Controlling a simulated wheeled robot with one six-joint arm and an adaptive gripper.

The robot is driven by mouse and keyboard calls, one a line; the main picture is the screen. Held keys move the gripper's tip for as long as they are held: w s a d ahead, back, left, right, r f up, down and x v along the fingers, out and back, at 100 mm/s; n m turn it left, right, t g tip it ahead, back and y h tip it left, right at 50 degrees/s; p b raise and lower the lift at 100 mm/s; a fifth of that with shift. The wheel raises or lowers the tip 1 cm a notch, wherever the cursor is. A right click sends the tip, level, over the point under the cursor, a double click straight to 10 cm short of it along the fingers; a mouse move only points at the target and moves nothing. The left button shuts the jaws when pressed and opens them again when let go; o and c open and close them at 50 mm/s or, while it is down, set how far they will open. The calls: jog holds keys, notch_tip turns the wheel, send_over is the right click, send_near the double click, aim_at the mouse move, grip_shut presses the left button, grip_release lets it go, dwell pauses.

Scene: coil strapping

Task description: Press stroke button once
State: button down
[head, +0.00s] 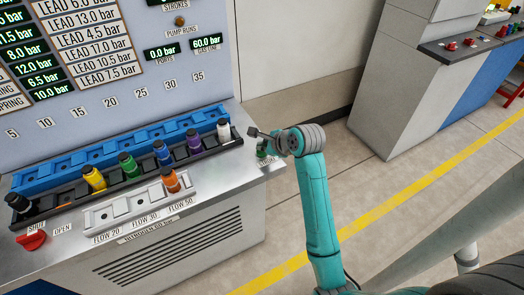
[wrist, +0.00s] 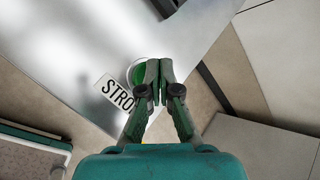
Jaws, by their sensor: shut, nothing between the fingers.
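The green stroke button (wrist: 138,76) sits in a pale round collar on the metal bench top, beside a white label (wrist: 114,92) reading "STRO". My gripper (wrist: 159,66) is shut and empty, and its fingers cover the right part of the button in the wrist view. I cannot tell whether the fingertips touch the button.
A black rack (head: 110,184) holds several coloured valves. A blue rack (head: 82,162) lies behind it, and a white tray (head: 106,222) in front holds one orange valve (head: 172,180). A red shut/open handle (head: 32,240) is at lower left.

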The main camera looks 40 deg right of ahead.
jog(key=shift+f, duration=0.4)
dwell(0.5)
jog(key=shift+r, duration=0.95)
jog(key=shift+r, duration=0.1)
jog(key=shift+r, duration=2.4)
